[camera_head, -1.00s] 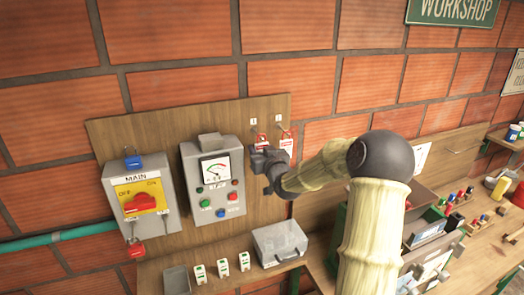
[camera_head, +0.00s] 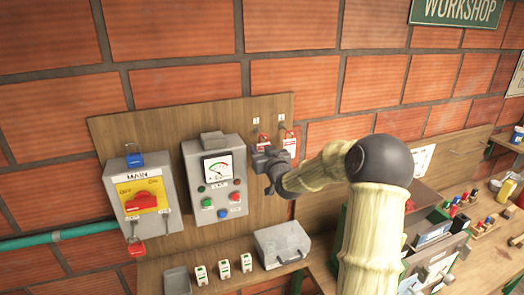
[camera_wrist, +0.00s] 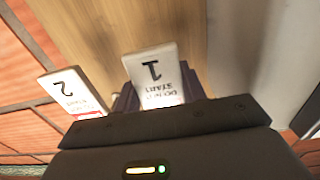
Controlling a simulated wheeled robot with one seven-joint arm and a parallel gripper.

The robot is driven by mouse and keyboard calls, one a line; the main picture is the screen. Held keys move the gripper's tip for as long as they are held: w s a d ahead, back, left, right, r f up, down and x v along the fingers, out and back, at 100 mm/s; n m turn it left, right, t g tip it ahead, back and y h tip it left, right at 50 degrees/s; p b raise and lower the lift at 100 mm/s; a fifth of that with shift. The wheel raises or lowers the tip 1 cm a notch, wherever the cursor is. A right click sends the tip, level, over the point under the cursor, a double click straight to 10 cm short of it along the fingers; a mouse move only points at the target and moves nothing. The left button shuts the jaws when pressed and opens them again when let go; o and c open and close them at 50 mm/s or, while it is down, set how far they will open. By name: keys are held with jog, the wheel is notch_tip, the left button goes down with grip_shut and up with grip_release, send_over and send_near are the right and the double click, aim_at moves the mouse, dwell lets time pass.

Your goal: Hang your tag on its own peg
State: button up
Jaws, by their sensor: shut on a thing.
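My gripper (camera_head: 264,158) is at the upper right of the wooden board, shut on a white tag marked 1. In the wrist view this tag 1 (camera_wrist: 152,74) stands between the dark fingers, with part of its lettering hidden. In the head view the red top of a tag (camera_head: 263,138) shows just above the gripper, below the left label. I cannot tell whether its loop is around a peg. A second tag, marked 2 (camera_wrist: 72,95), hangs beside it under the right label; it also shows in the head view (camera_head: 290,144). The pegs are too small to make out clearly.
A grey meter box (camera_head: 216,180) stands close left of the gripper. Further left is the MAIN switch box (camera_head: 142,195) with a blue padlock (camera_head: 135,160). A cluttered bench lies to the right.

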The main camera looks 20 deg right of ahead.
jog(key=o, duration=1)
jog(key=shift+o, duration=0.2)
jog(key=shift+s, duration=0.1)
jog(key=shift+s+f+b, duration=0.1)
jog(key=shift+s+b, duration=0.35)
jog(key=shift+s, duration=0.05)
jog(key=s+b, duration=0.5)
jog(key=s, duration=1.1)
jog(key=shift+s+b, duration=0.15)
jog(key=shift+b, duration=0.2)
